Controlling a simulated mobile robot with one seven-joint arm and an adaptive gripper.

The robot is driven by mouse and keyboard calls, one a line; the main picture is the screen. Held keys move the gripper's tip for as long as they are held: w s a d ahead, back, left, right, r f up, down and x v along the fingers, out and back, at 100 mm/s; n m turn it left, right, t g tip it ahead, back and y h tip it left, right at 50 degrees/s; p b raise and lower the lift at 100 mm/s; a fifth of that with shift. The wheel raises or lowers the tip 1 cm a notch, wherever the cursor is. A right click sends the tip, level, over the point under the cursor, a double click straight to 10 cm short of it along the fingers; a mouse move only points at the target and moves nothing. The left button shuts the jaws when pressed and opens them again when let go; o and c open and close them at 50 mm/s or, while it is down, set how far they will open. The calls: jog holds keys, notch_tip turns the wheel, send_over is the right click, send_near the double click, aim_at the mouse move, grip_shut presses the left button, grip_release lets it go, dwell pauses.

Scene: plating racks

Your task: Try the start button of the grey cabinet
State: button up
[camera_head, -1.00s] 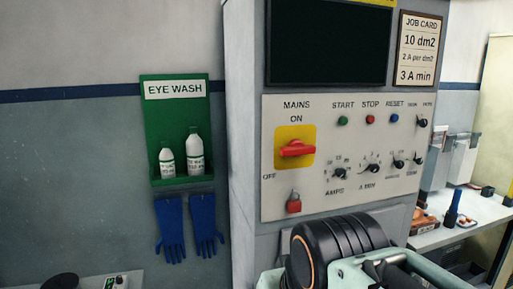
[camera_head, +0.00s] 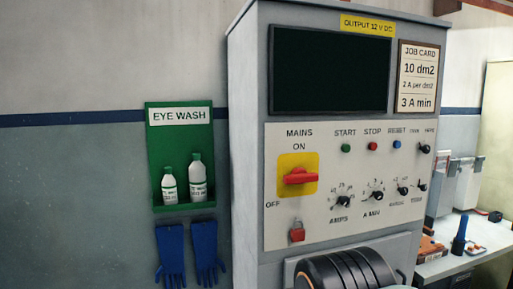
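The grey cabinet (camera_head: 246,130) stands upright in the middle of the head view, its pale control panel facing me. The green start button (camera_head: 346,148) is in the panel's top row under the word START. The red stop button (camera_head: 372,146) and blue reset button (camera_head: 397,145) are to its right. The red mains switch (camera_head: 300,177) lies roughly level on a yellow plate, with ON above and OFF at lower left. A red padlock (camera_head: 297,233) is below it. The screen (camera_head: 330,69) is dark. Part of my arm shows at the bottom; my gripper is not in view.
Black knobs (camera_head: 343,202) sit below the buttons. A job card (camera_head: 418,77) is at the cabinet's upper right. A green eye wash board (camera_head: 181,150) with bottles and blue gloves (camera_head: 206,250) hang on the left wall. A cluttered bench (camera_head: 440,265) is at the right.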

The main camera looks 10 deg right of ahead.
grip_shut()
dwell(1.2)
